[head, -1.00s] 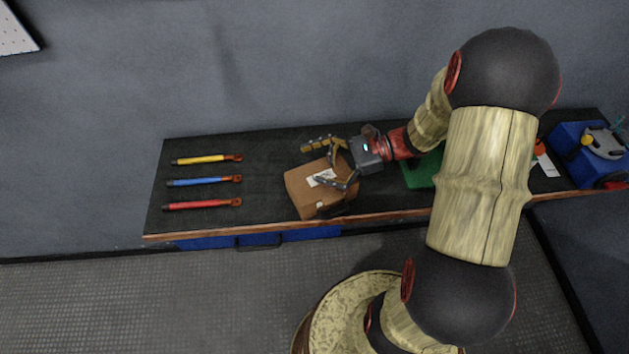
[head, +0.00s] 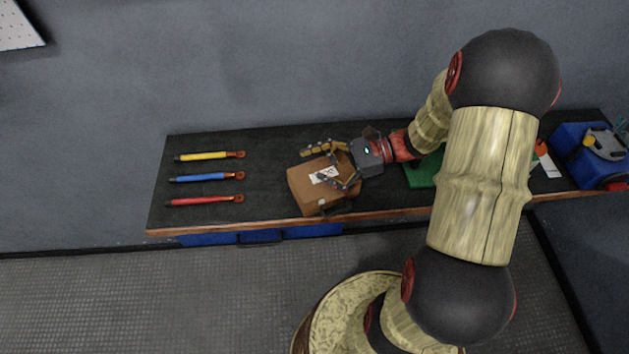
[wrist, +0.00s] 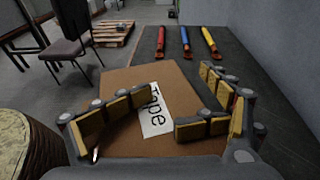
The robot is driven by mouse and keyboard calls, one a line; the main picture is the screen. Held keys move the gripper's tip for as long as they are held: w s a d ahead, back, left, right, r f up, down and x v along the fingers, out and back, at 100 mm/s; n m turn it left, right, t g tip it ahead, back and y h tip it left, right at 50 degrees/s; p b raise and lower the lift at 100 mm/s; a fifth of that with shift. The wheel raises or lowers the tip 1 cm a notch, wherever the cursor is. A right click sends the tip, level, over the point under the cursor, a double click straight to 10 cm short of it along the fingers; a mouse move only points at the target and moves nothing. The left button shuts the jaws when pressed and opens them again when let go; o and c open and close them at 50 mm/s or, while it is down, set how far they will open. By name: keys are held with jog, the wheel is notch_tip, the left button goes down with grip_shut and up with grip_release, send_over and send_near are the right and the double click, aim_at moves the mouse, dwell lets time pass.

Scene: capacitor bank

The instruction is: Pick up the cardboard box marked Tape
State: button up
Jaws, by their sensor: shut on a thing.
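The brown cardboard box (head: 308,188) lies near the front edge of the dark workbench. Its white label reads "Tape" in the wrist view, where the box (wrist: 120,88) fills the middle. My gripper (head: 335,168) comes in from the right and is shut on the box. In the wrist view, the padded fingers of my gripper (wrist: 150,118) reach over and around the near part of the box. I cannot tell whether the box is clear of the bench.
Yellow (head: 210,156), blue (head: 207,177) and red (head: 205,200) handled tools lie left of the box on the workbench (head: 265,150). A green item (head: 420,172) lies to the right, partly behind my arm. A blue toolbox (head: 590,160) stands at the far right.

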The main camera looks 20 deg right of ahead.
jog(key=shift+m+h, duration=0.3)
jog(key=shift+h, duration=0.4)
jog(key=f, duration=0.3)
jog(key=d+f, duration=0.1)
jog(key=f, duration=0.1)
jog(key=shift+s, duration=0.1)
jog(key=shift+r+p, duration=0.5)
jog(key=shift+r, duration=0.15)
jog(key=r, duration=0.1)
jog(key=s+r+p, duration=0.1)
jog(key=r, duration=0.1)
jog(key=shift+r, duration=0.1)
jog(key=c, duration=1.2)
jog(key=r, duration=0.1)
jog(key=s+r+p, duration=0.1)
jog(key=r, duration=0.1)
jog(key=s+a+r+p, duration=0.1)
jog(key=shift+s+r, duration=0.1)
jog(key=shift+r, duration=0.2)
grip_shut()
jog(key=s+a+r+p, duration=0.3)
jog(key=s+r, duration=0.1)
jog(key=s, duration=0.5)
jog(key=shift+r, duration=0.2)
jog(key=shift+a, duration=0.1)
jog(key=o, duration=1.9)
grip_release()
jog(key=shift+c, duration=0.2)
jog(key=shift+o, duration=0.7)
